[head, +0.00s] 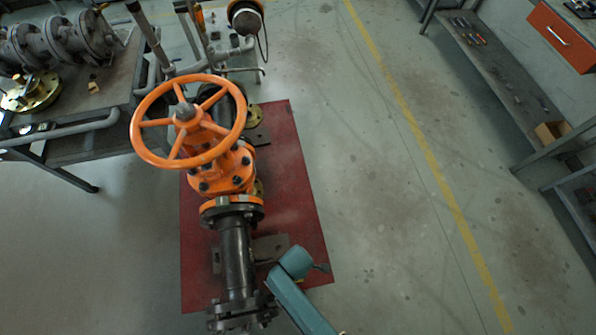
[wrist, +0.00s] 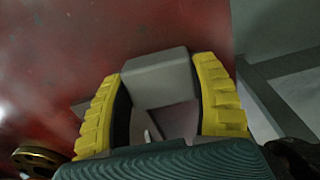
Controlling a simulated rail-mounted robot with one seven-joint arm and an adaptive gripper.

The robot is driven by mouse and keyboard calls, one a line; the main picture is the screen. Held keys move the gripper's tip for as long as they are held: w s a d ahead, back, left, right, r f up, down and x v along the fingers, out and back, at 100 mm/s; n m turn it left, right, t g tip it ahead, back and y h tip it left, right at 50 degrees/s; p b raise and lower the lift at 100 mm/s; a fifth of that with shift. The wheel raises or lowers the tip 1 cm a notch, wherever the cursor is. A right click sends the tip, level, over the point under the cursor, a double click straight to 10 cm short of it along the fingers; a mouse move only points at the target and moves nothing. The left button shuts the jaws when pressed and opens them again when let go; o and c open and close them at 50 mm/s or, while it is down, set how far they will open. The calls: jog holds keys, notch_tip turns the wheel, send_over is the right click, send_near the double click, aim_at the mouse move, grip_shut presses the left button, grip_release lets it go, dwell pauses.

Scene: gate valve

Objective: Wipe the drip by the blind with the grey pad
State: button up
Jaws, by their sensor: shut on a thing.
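In the wrist view the two yellow ribbed fingers of my gripper (wrist: 160,105) are closed on the sides of a grey block, the grey pad (wrist: 158,78). Red surface shows beyond the pad. In the head view my teal arm comes in from the bottom, with its end over the right side of the red mat (head: 300,190), right of the dark pipe (head: 236,262). The pad is not distinguishable there. A dark bolted flange (head: 242,316) closes the near end of the pipe; I cannot tell if it is the blind. I cannot make out the drip.
The valve's orange handwheel (head: 190,122) and bolted body (head: 226,170) stand high on the mat's left side. A steel table (head: 75,140) with pipe parts is at upper left. A bench (head: 490,65) runs along the right. The floor between is clear.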

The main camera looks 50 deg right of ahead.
jog(key=shift+s+a, duration=0.35)
jog(key=shift+s+a+f+p, duration=0.15)
jog(key=shift+s+a+p, duration=0.4)
jog(key=shift+s, duration=0.35)
jog(key=shift+s+a+f+p, duration=0.1)
jog(key=shift+s+a+p, duration=0.2)
jog(key=shift+s+a, duration=0.45)
jog(key=shift+s+a+f+p, duration=0.15)
jog(key=shift+s+a+p, duration=0.35)
jog(key=shift+s, duration=0.5)
notch_tip(320, 180, up, 6)
jog(key=p, duration=0.6)
notch_tip(320, 180, up, 3)
jog(key=p, duration=0.3)
